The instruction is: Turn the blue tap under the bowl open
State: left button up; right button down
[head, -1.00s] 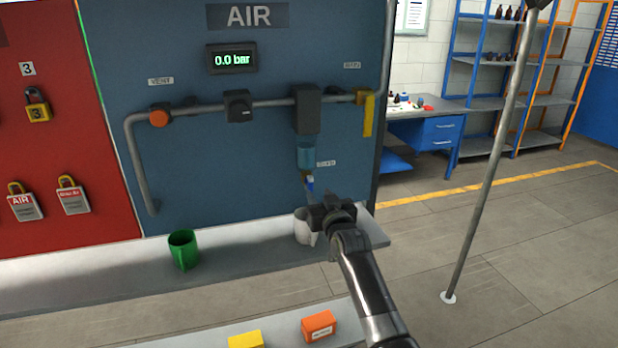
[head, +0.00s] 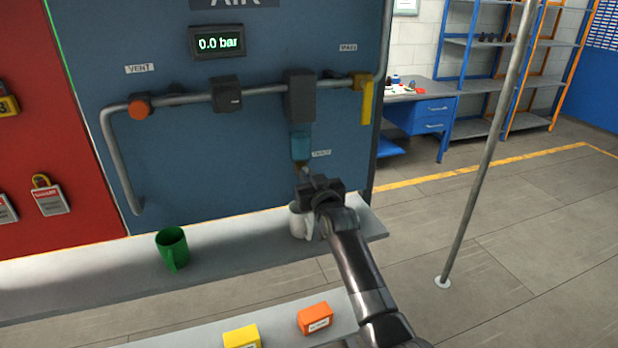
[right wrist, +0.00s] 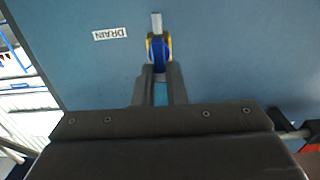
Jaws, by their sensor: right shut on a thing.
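The blue tap (right wrist: 158,52) shows in the right wrist view against the blue panel, near the DRAIN label (right wrist: 110,34). My right gripper (right wrist: 159,68) is shut on it, one finger on each side. In the head view my right gripper (head: 309,178) is just under the clear blue bowl (head: 301,145), and it hides most of the tap there. My left gripper is in neither view now.
A white mug (head: 298,221) stands on the ledge (head: 235,240) below my right gripper. A green mug (head: 172,248) stands further left. Orange (head: 315,318) and yellow (head: 241,337) boxes lie on the nearer shelf. The gauge (head: 217,42) reads 0.0 bar.

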pick_arm(q)
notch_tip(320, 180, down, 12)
jog(key=b, duration=1.2)
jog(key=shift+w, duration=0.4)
pick_arm(e)
jog(key=n, duration=1.2)
jog(key=a+f+n, duration=0.1)
jog(key=n, duration=0.4)
jog(key=shift+s+n, duration=0.2)
jog(key=shift+n, duration=0.2)
jog(key=shift+r, duration=0.15)
jog(key=c, duration=1.8)
grip_release()
jog(key=o, duration=0.3)
jog(key=shift+w+f, duration=0.2)
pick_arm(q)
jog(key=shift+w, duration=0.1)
pick_arm(e)
jog(key=shift+o, duration=0.2)
